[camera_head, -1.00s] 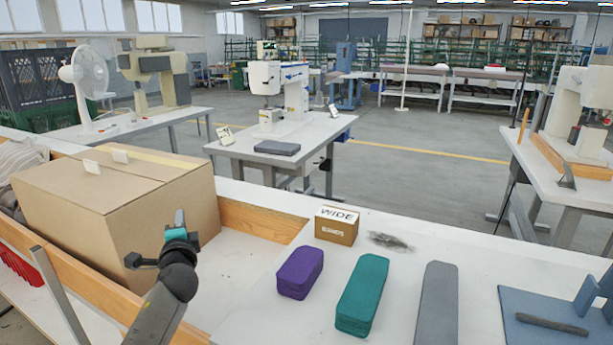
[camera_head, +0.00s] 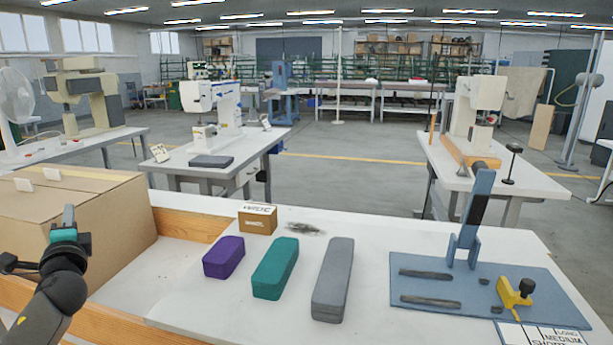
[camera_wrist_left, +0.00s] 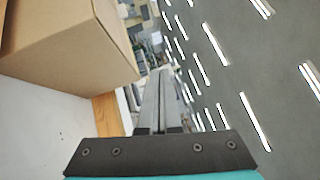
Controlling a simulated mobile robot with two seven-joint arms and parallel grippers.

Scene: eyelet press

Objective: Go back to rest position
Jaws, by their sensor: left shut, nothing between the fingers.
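My left gripper (camera_head: 67,216) is at the lower left of the head view, in front of the cardboard box (camera_head: 72,217), with its fingers pointing up. In the left wrist view its fingers (camera_wrist_left: 162,105) are together with nothing between them. The cardboard box also shows at the upper left of the left wrist view (camera_wrist_left: 65,45). My right gripper is in neither view.
The white worktable (camera_head: 205,317) holds a purple block (camera_head: 223,258), a teal block (camera_head: 275,268), a grey block (camera_head: 333,280) and a small "WIDE" box (camera_head: 258,219). A blue press base (camera_head: 470,290) with an upright lever (camera_head: 472,215) and yellow piece (camera_head: 514,293) stands at right.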

